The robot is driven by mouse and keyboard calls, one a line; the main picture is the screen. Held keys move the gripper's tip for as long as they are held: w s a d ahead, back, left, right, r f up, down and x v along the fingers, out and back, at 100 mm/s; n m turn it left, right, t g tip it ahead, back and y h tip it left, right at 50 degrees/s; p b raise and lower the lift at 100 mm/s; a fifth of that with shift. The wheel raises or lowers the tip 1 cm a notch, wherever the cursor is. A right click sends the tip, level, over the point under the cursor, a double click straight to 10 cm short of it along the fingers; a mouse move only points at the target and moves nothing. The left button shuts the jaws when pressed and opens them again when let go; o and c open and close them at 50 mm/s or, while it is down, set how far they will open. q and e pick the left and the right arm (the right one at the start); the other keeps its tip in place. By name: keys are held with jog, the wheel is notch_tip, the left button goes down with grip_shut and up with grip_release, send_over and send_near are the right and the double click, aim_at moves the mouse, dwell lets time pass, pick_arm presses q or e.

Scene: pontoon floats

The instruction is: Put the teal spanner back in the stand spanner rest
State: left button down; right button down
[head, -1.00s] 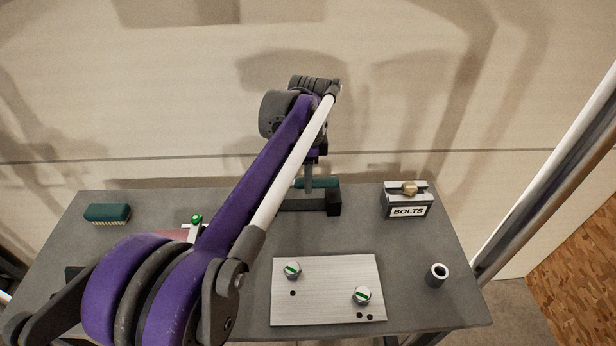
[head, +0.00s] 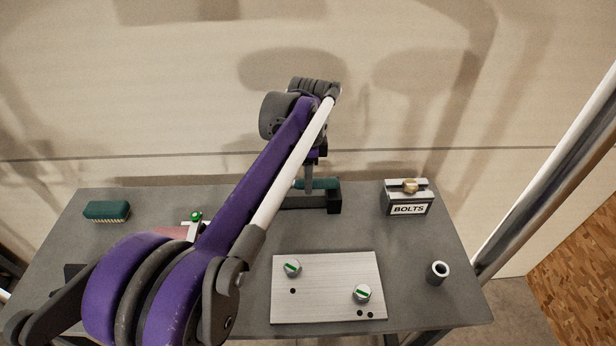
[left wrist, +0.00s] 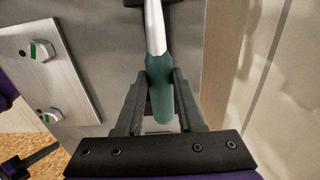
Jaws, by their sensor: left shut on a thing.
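The teal spanner (head: 327,184) shows in the head view as a teal handle at the back of the table, partly hidden by my left arm. In the left wrist view its teal handle (left wrist: 160,88) lies between the fingers, with a silver shank running away to the top. My left gripper (head: 309,190) points down and is shut on the handle; its fingers also show in the left wrist view (left wrist: 158,105). The dark spanner rest (head: 334,205) stands directly below or beside the handle. I cannot tell whether the spanner touches it. My right gripper is out of view.
A metal plate with two green-marked bolts (head: 328,300) lies at the front. A BOLTS box (head: 408,208) stands back right, a dark hollow cylinder (head: 437,273) at right and a green brush (head: 106,211) at left. The wall rises close behind the table (head: 240,300).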

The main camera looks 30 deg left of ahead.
pick_arm(q)
jog(key=shift+f, duration=0.25)
jog(key=shift+c, duration=2.2)
grip_release()
notch_tip(320, 180, up, 11)
jog(key=shift+p, duration=0.4)
jog(key=shift+f, duration=0.1)
